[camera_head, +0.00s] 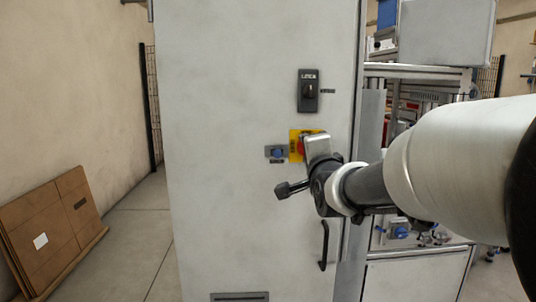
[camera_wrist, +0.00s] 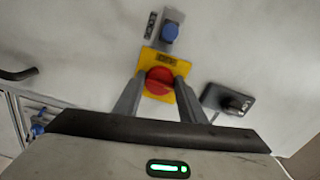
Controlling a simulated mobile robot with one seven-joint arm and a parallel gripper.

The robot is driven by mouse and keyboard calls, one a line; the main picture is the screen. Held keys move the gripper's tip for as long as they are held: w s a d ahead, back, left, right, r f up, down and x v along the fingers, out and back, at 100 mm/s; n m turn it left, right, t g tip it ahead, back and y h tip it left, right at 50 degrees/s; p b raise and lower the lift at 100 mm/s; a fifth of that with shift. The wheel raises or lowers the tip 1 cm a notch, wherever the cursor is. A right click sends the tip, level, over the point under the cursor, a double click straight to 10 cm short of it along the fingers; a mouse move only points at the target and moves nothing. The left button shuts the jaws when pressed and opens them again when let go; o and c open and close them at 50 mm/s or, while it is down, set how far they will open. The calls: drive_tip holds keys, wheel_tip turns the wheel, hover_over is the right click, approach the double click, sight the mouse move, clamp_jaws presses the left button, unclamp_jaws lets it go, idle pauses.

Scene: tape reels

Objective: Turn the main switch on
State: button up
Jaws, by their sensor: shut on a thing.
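The main switch is a red knob (camera_wrist: 159,81) on a yellow plate (camera_wrist: 158,62) on the grey cabinet door. In the head view the red knob (camera_head: 300,147) shows only in part behind my gripper, with the yellow plate (camera_head: 293,141) around it. My gripper (camera_wrist: 160,88) is shut on the red knob, one finger on each side of it. In the head view my gripper (camera_head: 312,150) reaches the cabinet from the right. The exact turn angle of the knob is hard to tell.
A blue button (camera_head: 277,153) sits left of the yellow plate. A black rotary switch (camera_head: 308,91) is above it. A black door handle (camera_head: 323,246) is below. Cardboard (camera_head: 55,232) leans on the left wall. A machine frame (camera_head: 420,72) stands at right.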

drive_tip(key=shift+r, duration=0.2)
drive_tip(key=o, duration=1)
drive_tip(key=shift+w+f, duration=0.1)
drive_tip(key=shift+f, duration=0.05)
drive_tip(key=shift+o, duration=0.2)
drive_tip(key=s+p, duration=0.1)
drive_tip(key=s, duration=1.6)
drive_tip(key=shift+s, duration=0.25)
